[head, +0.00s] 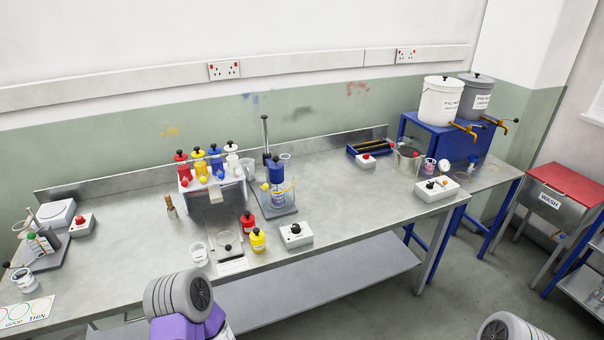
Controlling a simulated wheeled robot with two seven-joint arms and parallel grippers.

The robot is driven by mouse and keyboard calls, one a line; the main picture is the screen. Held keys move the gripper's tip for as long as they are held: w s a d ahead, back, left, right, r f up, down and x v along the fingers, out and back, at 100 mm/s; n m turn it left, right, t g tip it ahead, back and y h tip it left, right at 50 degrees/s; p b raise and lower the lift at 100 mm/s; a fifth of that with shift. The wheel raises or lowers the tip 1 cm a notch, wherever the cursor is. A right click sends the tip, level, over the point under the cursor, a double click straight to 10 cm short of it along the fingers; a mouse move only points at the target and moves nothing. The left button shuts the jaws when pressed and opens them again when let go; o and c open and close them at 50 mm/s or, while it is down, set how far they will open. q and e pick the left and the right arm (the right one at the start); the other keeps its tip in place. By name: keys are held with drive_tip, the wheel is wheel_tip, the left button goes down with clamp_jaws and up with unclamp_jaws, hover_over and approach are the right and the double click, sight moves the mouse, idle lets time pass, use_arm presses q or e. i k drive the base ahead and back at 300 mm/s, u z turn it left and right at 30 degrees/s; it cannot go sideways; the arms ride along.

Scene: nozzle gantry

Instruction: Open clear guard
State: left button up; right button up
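A white gantry (240,192) stands at the back of the steel bench with red, yellow, blue and white bottles (199,160) in a row on top. Small coloured nozzle parts show under the bottles. A greyish see-through panel (214,212) hangs at the gantry's front and looks lowered; it seems to be the clear guard, but its edges are hard to make out. Neither gripper's fingers show. Grey and purple parts of my arms show at the bottom edge, apart from the gantry and guard.
Bench (345,190) right of the mixer is mostly clear.

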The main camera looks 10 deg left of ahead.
sight(266, 186)
drive_tip(key=u, duration=0.15)
drive_tip(key=i, duration=0.75)
drive_tip(key=u, duration=0.55)
